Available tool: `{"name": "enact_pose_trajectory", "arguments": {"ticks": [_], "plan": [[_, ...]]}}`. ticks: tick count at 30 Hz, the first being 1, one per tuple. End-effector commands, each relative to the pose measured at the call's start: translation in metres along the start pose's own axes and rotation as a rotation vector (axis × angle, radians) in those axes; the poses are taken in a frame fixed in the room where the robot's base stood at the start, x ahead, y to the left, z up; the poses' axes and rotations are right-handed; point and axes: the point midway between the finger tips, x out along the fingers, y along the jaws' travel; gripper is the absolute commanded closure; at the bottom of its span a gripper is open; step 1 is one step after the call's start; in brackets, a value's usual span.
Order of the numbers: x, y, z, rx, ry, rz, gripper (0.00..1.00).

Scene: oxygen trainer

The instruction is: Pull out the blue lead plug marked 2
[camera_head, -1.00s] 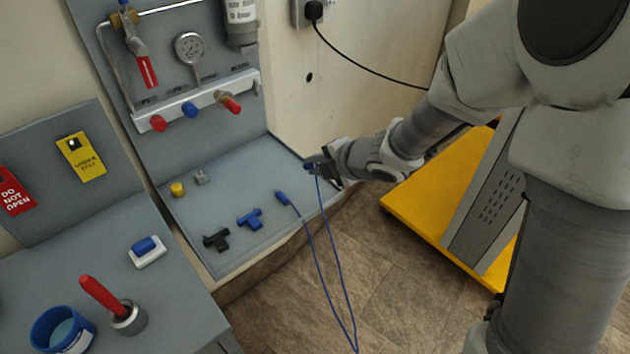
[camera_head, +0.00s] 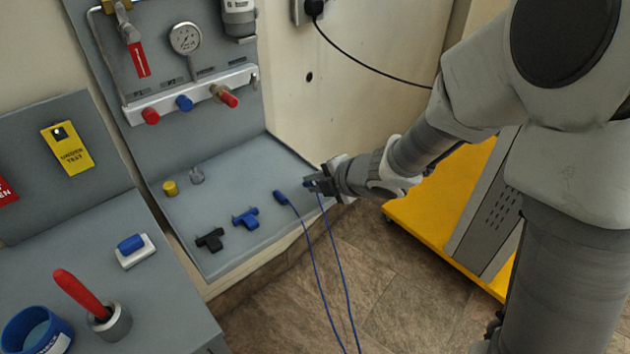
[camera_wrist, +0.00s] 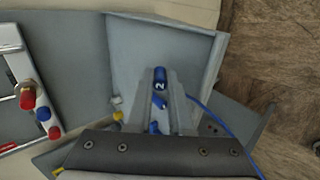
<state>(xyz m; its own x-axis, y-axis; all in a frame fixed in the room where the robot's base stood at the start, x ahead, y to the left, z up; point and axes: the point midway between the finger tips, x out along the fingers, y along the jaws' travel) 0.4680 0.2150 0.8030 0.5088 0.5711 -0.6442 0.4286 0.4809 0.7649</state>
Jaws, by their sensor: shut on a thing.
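The blue lead plug marked 2 (camera_wrist: 160,84) is between the fingers of my gripper (camera_wrist: 160,98) in the wrist view, with its white number facing the camera. In the head view my gripper (camera_head: 318,184) is shut on this plug (camera_head: 309,183) near the right edge of the grey bench shelf. A blue lead hangs from the plug in a loop towards the floor. The lead's other blue plug (camera_head: 281,197) lies on the shelf to the left of my gripper. Whether the held plug touches the shelf or a socket is hidden.
The grey shelf (camera_head: 215,245) also carries a blue fitting (camera_head: 246,218), a black fitting (camera_head: 210,240), a yellow cap (camera_head: 170,188) and a small grey part (camera_head: 197,175). A panel with a gauge (camera_head: 185,38) rises behind. A yellow trolley (camera_head: 430,215) stands to the right.

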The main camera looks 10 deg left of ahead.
Motion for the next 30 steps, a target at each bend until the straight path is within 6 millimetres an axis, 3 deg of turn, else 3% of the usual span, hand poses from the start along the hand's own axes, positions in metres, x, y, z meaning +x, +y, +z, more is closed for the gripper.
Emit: {"name": "enact_pose_trajectory", "arguments": {"ticks": [18, 19, 24, 30], "plan": [[0.0047, -0.0057, 0.0001, 0.000, 0.000, 0.000, 1.00], [0.0042, -0.0050, 0.0002, 0.000, 0.000, 0.000, 0.78], [0.0039, -0.0051, 0.0001, 0.001, 0.000, -0.001, 0.47], [0.0040, -0.0072, 0.0001, 0.002, -0.001, -0.006, 0.46]]}}
